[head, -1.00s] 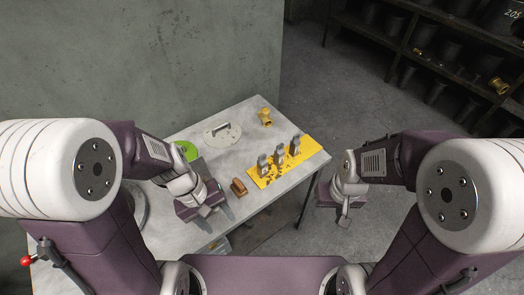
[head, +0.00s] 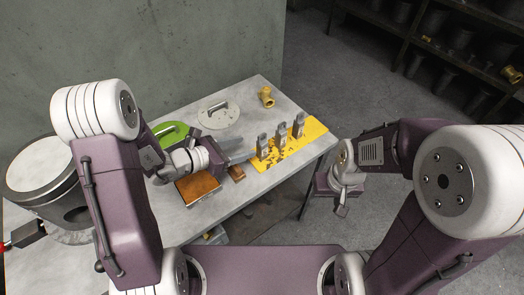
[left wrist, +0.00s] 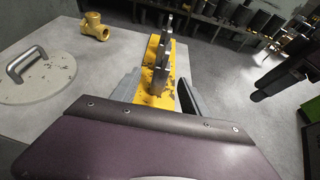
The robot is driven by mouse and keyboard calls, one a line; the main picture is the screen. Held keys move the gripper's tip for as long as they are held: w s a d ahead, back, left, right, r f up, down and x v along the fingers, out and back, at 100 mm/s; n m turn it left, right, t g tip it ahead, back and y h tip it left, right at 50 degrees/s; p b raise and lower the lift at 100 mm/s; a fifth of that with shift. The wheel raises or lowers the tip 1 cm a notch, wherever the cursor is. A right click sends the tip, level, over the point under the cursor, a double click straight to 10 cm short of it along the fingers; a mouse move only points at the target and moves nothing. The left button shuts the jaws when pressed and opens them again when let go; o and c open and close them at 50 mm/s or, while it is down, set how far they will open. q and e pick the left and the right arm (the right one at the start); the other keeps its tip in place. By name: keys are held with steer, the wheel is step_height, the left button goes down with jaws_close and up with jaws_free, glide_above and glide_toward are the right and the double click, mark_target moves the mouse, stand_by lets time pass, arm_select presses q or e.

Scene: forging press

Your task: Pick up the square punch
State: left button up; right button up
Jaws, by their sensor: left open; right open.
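Three grey metal punches stand upright in a row on a worn yellow strip (head: 312,131) on the table. They are the near punch (head: 262,147), the middle punch (head: 280,136) and the far punch (head: 298,126). I cannot tell which is the square one. My left gripper (head: 240,151) is open and points at the near punch from the left. In the left wrist view the row of punches (left wrist: 160,72) lies ahead, between the open fingers (left wrist: 157,92); contact cannot be made out. My right gripper (head: 342,203) is open and empty, off the table's right edge.
A handled round plate (head: 218,116), brass fitting (head: 267,97) and green disc (head: 172,130) lie farther back. A large cylinder (head: 45,172) stands left. Dark shelves (head: 450,50) stand behind.

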mark_target(258, 144)
arm_select(q)
steer(key=p+x, duration=0.1)
steer(key=x, duration=0.7)
steer(key=shift+d+f, duration=0.3)
steer(key=shift+s+a+r, duration=0.1)
steer(key=shift+s, duration=0.05)
jaws_close()
stand_by(0.9)
